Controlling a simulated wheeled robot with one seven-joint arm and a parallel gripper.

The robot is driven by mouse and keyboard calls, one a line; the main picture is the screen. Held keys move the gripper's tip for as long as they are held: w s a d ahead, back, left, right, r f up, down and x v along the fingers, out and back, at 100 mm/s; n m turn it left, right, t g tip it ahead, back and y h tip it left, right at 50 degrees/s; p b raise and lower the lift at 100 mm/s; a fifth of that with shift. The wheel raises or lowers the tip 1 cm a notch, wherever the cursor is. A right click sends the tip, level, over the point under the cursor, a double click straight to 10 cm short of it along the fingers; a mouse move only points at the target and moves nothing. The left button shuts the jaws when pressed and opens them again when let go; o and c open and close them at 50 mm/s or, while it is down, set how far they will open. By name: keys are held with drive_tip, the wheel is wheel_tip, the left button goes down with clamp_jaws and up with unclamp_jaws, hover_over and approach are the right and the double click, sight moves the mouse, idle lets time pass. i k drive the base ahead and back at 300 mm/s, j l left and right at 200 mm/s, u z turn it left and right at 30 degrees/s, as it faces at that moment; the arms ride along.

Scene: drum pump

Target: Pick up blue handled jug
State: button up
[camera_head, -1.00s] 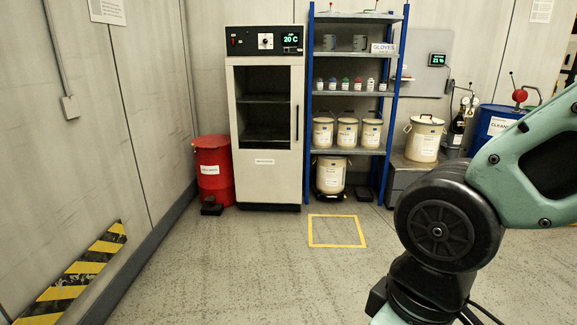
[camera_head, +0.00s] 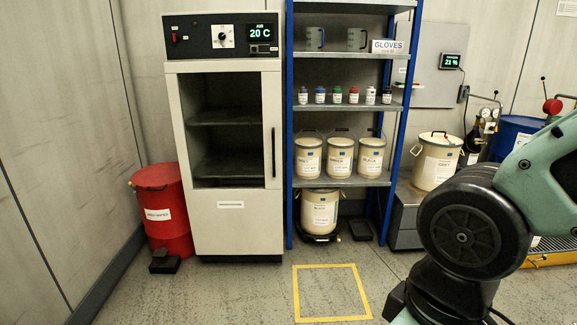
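Two jugs stand on the upper shelf of the blue-framed rack. The left jug has a blue handle (camera_head: 316,39) and looks grey or clear. The right jug (camera_head: 357,39) looks grey, and its handle colour is hard to tell. My gripper is outside the view; only part of my arm shows at the right, well apart from the rack.
The blue rack (camera_head: 290,130) also holds several small bottles and cream tubs (camera_head: 340,155). A white oven cabinet (camera_head: 236,220) stands left of it, with a red bin (camera_head: 163,210) beside. A blue drum (camera_head: 510,130) is at the right. Floor around the yellow square (camera_head: 331,266) is clear.

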sight(315, 41)
drive_tip(key=i, duration=1.75)
